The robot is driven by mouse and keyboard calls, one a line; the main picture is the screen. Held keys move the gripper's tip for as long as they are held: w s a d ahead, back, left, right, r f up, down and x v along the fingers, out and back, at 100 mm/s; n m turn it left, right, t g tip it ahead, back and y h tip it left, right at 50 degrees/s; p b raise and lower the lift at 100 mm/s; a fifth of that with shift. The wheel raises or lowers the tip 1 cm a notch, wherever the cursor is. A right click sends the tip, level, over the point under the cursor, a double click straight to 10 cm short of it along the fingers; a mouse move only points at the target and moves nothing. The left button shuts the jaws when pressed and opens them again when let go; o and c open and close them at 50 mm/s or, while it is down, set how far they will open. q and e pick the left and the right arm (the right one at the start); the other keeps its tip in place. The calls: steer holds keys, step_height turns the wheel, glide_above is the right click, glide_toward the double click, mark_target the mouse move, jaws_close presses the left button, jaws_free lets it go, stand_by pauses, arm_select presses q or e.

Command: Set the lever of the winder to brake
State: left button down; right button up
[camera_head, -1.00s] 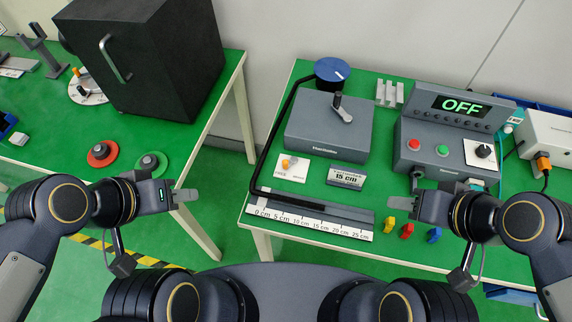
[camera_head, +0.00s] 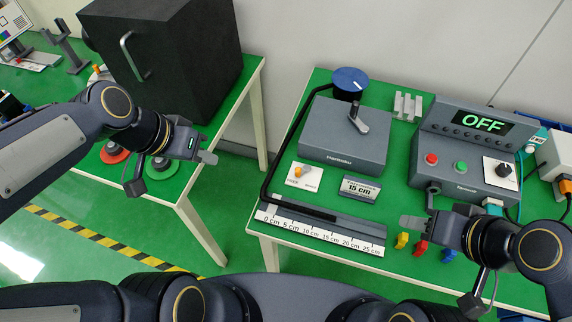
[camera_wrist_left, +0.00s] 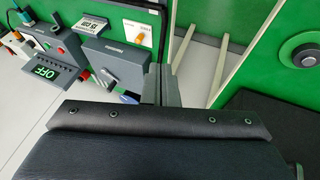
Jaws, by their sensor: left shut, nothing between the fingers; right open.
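The small lever (camera_head: 297,171), with an orange tip, sits on a white plate (camera_head: 308,182) at the left of the right-hand green table. The plate's left label reads FREE; the right label is too small to read surely. The lever's orange part also shows in the left wrist view (camera_wrist_left: 138,39). The winder (camera_head: 343,140) is the grey box behind it, with a crank on top. My left gripper (camera_head: 212,157) is shut and empty, in the air left of the plate, near the left table's edge. My right gripper (camera_head: 412,219) is open, over the table's front right.
A ruler strip (camera_head: 320,231) lies along the table's front, with a 15 cm sign (camera_head: 359,188) behind it. A control box (camera_head: 470,160) showing OFF stands right. Several coloured pieces (camera_head: 421,247) lie near my right gripper. A gap separates the two tables.

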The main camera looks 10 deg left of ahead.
arm_select(q)
steer(key=w+d+f+m+g+h+b, duration=0.1)
steer(key=w+d+f+m, duration=0.1)
steer(key=w+f, duration=0.3)
steer(key=w+d+f+m+g+h+b, duration=0.1)
steer(key=w+d+f+m, duration=0.1)
steer(key=w+f, duration=0.4)
steer(key=w+m, duration=0.1)
steer(key=w, duration=0.2)
steer(key=shift+w+d+g, duration=0.15)
steer(key=shift+d+g, duration=0.1)
steer(key=shift+g, duration=0.05)
steer(key=shift+d+f, duration=0.1)
steer(key=shift+f, duration=0.05)
glide_toward(303, 169)
steer(key=a+f, duration=0.1)
steer(key=w+a+f, duration=0.1)
steer(key=a+f, duration=0.1)
steer(key=shift+w+f, duration=0.3)
steer(key=shift+w, duration=0.05)
steer(key=d, duration=0.1)
steer(key=s+d+p, duration=0.1)
steer(key=d, duration=0.1)
steer(key=shift+s+f, duration=0.15)
steer(key=shift+f, duration=0.1)
steer(key=shift+s+d+f, duration=0.1)
steer(key=shift+s+d, duration=0.15)
steer(key=shift+d, duration=0.25)
